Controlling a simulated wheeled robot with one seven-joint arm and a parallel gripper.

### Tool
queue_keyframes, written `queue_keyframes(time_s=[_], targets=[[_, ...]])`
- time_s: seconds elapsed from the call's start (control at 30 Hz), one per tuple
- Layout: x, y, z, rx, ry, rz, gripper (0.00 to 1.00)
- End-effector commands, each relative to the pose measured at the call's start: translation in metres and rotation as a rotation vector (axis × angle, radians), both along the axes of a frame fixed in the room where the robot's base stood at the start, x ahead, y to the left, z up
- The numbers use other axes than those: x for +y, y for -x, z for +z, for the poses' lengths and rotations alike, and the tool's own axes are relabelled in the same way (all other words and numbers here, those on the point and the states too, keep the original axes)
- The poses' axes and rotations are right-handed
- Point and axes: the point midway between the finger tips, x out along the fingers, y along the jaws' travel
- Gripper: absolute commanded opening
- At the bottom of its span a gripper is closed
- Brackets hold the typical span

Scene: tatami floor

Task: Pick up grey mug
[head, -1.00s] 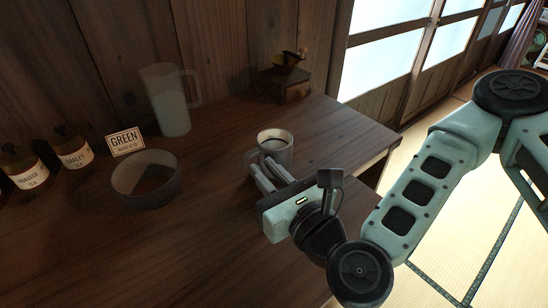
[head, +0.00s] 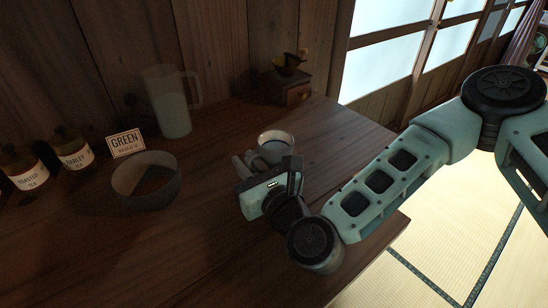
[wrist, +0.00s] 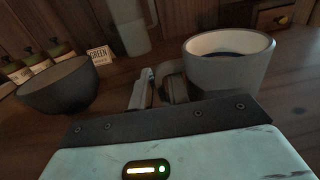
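The grey mug (head: 277,145) stands upright on the wooden table with something dark inside. It also shows large at the upper right of the wrist view (wrist: 228,72). My gripper (head: 243,161) is low over the table at the mug's left side, with its fingers pointing away from me. In the wrist view my gripper (wrist: 158,82) shows two fingers a little apart, just left of the mug's wall. The curved handle seems to be by the right finger; I cannot tell whether it lies between the fingers. My gripper hides the mug's lower front in the head view.
A dark bowl (head: 147,188) stands to the left. A clear pitcher (head: 170,103), a GREEN sign (head: 125,143) and tea jars (head: 73,152) stand behind it. A small wooden grinder (head: 287,86) is at the back.

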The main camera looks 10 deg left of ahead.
Motion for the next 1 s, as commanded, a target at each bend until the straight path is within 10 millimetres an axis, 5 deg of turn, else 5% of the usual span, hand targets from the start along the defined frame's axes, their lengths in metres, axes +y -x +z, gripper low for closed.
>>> queue_keyframes(time_s=[0.1,0.17,0.2,0.67,1.0], targets=[[0.0,0.0,0.0,0.0,0.0,0.0,0.17],[0.0,0.0,0.0,0.0,0.0,0.0,0.01],[0.0,0.0,0.0,0.0,0.0,0.0,0.0],[0.0,0.0,0.003,-0.001,-0.001,0.0,0.0],[-0.001,0.0,0.025,-0.003,-0.001,-0.001,0.0]])
